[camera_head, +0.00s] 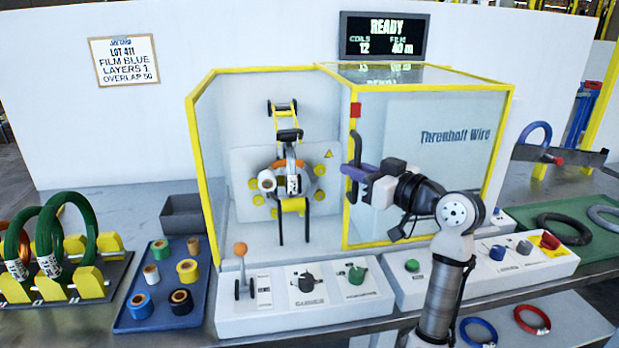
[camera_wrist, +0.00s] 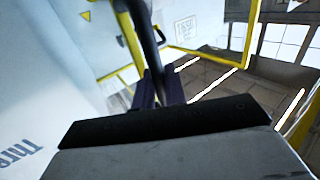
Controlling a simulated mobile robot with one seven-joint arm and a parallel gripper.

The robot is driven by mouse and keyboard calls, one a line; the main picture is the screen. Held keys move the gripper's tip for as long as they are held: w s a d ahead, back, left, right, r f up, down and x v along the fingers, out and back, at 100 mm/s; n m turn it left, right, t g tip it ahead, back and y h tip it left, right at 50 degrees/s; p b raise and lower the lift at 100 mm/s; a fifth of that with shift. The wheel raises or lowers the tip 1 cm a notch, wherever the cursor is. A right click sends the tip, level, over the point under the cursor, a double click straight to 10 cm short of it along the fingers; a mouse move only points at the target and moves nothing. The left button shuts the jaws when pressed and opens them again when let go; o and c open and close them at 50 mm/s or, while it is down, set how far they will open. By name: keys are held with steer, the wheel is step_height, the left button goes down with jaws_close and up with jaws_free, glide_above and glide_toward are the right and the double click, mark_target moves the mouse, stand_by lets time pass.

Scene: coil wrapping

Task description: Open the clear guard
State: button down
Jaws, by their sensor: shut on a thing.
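The clear guard (camera_head: 425,150) is a yellow-framed panel lettered "Threnholt Wire", standing across the right half of the machine. Its black upright handle (camera_head: 353,152) is at the panel's left edge, below a red block. My gripper (camera_head: 358,173) is shut on this handle, with purple fingers around it. In the wrist view the dark handle (camera_wrist: 150,50) runs down between the fingers (camera_wrist: 160,90). Left of the guard the front is uncovered, and the wrapping head (camera_head: 290,180) with a ring, white roll and orange and yellow parts shows plainly.
A control panel (camera_head: 255,322) with a lever and knobs runs along the front. A blue tray (camera_head: 128,318) of tape rolls and a rack (camera_head: 115,275) with green coils stand left. A green mat (camera_head: 580,252) with coils lies right. The display (camera_head: 383,52) reads READY.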

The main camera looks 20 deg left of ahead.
steer(key=w+d, duration=0.1)
steer(key=d, duration=0.1)
steer(key=w+d, duration=0.1)
steer(key=d, duration=0.1)
steer(key=w+d, duration=0.1)
steer(key=d, duration=0.1)
steer(key=shift+w, duration=0.35)
steer(key=c, duration=1.8)
jaws_free()
steer(key=b+v, duration=0.3)
steer(key=v, duration=1)
steer(key=shift+s+d+r, duration=0.1)
steer(key=shift+s+d, duration=0.05)
steer(key=shift+d, duration=0.2)
